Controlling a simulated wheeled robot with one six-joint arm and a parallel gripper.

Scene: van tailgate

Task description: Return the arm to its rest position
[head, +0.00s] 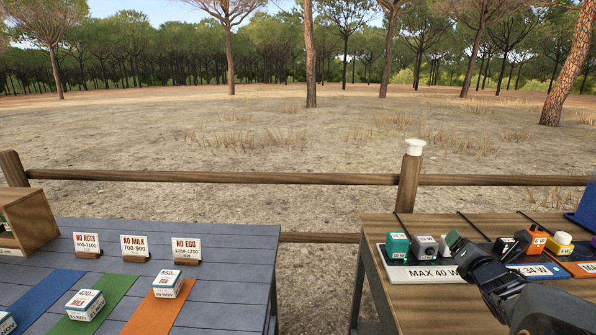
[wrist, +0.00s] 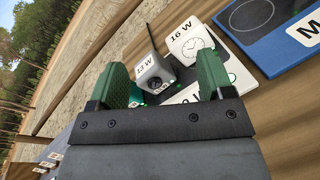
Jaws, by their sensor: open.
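My gripper (head: 451,243) is at the right of the head view, above the right-hand table (head: 400,311), with my dark arm reaching in from the lower right. In the wrist view my gripper (wrist: 164,82) has its two green fingers spread wide. A grey block marked 13 W (wrist: 152,72) shows between the fingers, beyond the tips, and I cannot tell how far below. Nothing is seen gripped. A white block marked 16 W with a clock face (wrist: 190,42) stands beside it.
The MAX 40 W board (head: 408,274) carries a teal block (head: 397,245) and a grey block (head: 425,248). Orange (head: 531,241) and yellow-white (head: 561,244) blocks stand farther right. The left table (head: 225,244) holds signs and boxes on coloured strips. A gap separates the tables; a wooden fence (head: 220,178) runs behind.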

